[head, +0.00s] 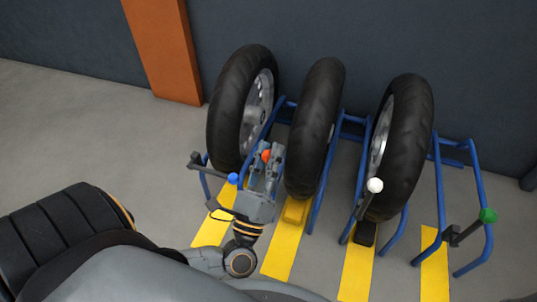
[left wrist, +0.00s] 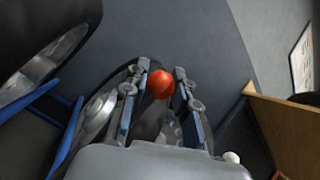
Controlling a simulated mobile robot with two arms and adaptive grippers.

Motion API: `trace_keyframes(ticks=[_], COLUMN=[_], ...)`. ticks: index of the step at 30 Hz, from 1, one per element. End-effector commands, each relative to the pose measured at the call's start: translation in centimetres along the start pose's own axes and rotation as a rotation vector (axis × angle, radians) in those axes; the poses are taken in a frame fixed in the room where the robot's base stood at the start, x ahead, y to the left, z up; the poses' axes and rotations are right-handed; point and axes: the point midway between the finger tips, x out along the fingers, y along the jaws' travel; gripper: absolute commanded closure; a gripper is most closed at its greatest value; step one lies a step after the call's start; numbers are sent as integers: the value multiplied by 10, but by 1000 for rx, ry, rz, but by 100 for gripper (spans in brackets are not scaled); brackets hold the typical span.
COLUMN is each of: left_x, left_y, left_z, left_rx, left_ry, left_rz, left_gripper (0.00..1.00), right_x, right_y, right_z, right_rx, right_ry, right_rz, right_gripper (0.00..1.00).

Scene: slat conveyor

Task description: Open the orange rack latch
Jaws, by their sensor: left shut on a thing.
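The orange rack latch shows as a round orange knob (head: 266,155), between the first and second wheels from the left. My left gripper (head: 265,160) comes in from below, its fingers on either side of the knob, shut on it. In the left wrist view the orange knob (left wrist: 161,84) sits between the tips of my left gripper (left wrist: 161,76). The latch's arm and pivot are hidden behind the gripper, so I cannot tell the latch's angle. My right gripper is not in view.
Blue rack tubes (head: 313,207) hold three upright wheels; the left tyre (head: 226,125) and middle tyre (head: 316,125) flank my gripper closely. Other latches have blue (head: 233,178), white (head: 375,185) and green (head: 488,215) knobs. The floor at left is clear.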

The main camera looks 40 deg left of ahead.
Motion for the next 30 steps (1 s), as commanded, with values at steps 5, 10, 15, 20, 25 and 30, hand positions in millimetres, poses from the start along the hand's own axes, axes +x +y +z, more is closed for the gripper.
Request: trace_keyframes(ticks=[5, 10, 15, 20, 25, 30], left_x=[-2, -1, 1, 12, 31, 47], left_y=[2, 1, 0, -10, -26, -39], left_z=[0, 0, 2, 17, 40, 59], left_rx=[1, 1, 1, -2, -2, 0], left_ry=[1, 0, -1, -3, -4, -3], left_rz=[6, 3, 3, 2, 3, 5], left_gripper=[48, 48, 48, 48, 48, 48], right_x=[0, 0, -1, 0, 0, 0], right_y=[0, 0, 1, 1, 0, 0], right_z=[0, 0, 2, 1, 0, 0], right_rx=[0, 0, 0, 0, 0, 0], right_ry=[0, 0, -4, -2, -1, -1], right_rz=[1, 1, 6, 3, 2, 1], right_gripper=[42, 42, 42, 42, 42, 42])
